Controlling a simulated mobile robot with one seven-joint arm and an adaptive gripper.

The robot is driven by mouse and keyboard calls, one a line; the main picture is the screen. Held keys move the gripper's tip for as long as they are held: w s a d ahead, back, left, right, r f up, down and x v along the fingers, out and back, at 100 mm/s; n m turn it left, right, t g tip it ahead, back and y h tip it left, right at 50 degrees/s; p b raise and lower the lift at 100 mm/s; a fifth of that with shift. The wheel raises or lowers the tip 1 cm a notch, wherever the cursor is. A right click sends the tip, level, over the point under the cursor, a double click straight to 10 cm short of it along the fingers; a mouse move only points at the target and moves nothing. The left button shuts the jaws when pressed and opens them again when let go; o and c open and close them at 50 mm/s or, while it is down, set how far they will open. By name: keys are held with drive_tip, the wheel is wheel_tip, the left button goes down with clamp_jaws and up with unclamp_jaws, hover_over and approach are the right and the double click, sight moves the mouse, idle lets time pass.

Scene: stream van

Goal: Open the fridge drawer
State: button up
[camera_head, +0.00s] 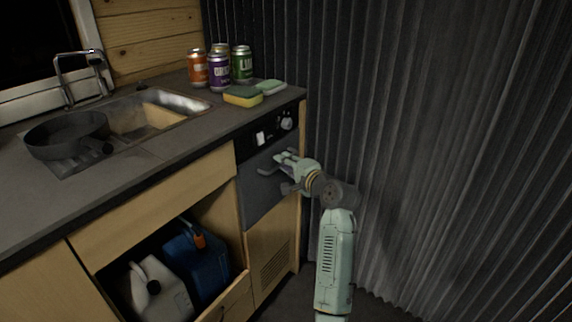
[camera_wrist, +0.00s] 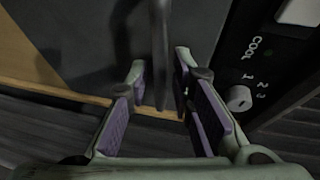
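The fridge drawer (camera_head: 262,198) is a dark grey front below a black control panel with a knob, and it looks closed. Its grey bar handle (camera_head: 268,171) runs across the upper part of the front. My gripper (camera_head: 288,172) is at the right part of the handle. In the wrist view my gripper (camera_wrist: 160,72) is open, with purple-padded fingers either side of the dark handle bar (camera_wrist: 160,50). I see gaps between the bar and the pads; contact is not clear. The drawer front (camera_wrist: 80,35) fills the upper left there.
The control panel (camera_wrist: 265,60) with its knob is close to the right finger. The counter (camera_head: 165,150) above holds a pan (camera_head: 68,135), several cans and sponges (camera_head: 243,96). An open compartment with jugs (camera_head: 160,290) is at lower left. A corrugated wall (camera_head: 430,130) stands right.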

clamp_jaws()
idle(0.5)
drive_tip(key=shift+s+d, duration=0.1)
